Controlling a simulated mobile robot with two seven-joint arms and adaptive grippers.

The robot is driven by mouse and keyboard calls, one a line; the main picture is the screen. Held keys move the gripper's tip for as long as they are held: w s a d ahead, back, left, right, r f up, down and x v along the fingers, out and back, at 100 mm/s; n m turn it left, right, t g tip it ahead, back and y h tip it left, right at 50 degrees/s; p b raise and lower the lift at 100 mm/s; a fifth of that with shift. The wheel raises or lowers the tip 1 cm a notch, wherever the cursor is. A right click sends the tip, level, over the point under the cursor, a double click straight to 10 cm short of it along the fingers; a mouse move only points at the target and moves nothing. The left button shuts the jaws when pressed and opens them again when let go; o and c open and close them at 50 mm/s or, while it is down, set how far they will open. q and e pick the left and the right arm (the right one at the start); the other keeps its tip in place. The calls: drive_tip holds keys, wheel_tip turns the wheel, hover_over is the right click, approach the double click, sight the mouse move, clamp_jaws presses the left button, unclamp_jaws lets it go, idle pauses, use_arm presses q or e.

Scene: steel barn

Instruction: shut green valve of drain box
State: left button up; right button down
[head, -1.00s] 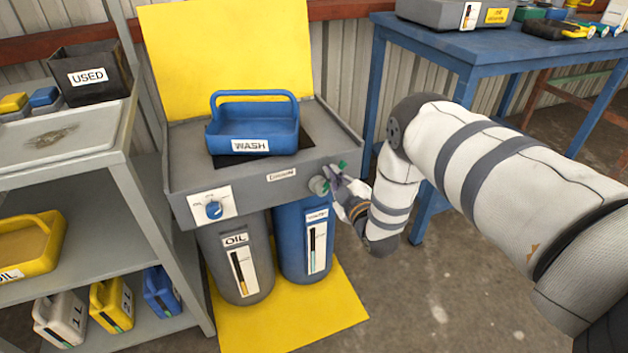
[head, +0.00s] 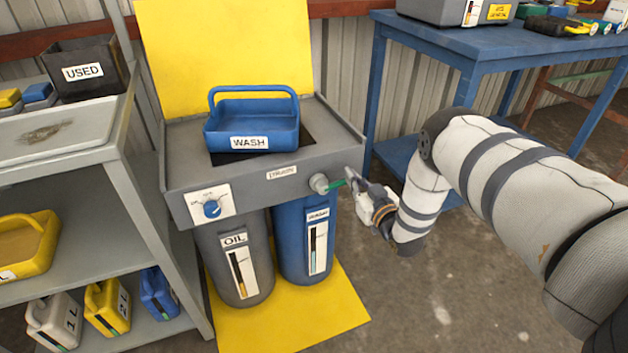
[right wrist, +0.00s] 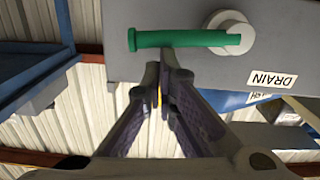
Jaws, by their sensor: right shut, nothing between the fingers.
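The drain box (head: 250,188) is a grey sink unit. Its valve has a pale round hub (head: 318,184) at the right end of the front face, with a green handle (head: 337,184) reaching right toward my gripper. In the right wrist view the green handle (right wrist: 180,39) lies level across the picture, left from the hub (right wrist: 229,34), above a DRAIN label (right wrist: 272,78) that appears upside down. My right gripper (head: 352,177) is shut and empty, its fingertips (right wrist: 164,72) right at the handle's edge. I cannot tell whether they touch it. My left gripper is out of view.
A blue WASH tray (head: 252,128) sits on the box, with a blue dial (head: 212,209) on its front. Grey OIL (head: 240,268) and blue (head: 306,240) drums stand below. A grey shelf (head: 70,245) is left, a blue table (head: 470,45) right. Floor at lower right is clear.

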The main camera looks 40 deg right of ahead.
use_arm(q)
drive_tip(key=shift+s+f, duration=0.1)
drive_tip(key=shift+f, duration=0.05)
use_arm(e)
drive_tip(key=shift+d+f, duration=0.1)
drive_tip(key=shift+f, duration=0.2)
drive_tip(key=shift+r, duration=0.1)
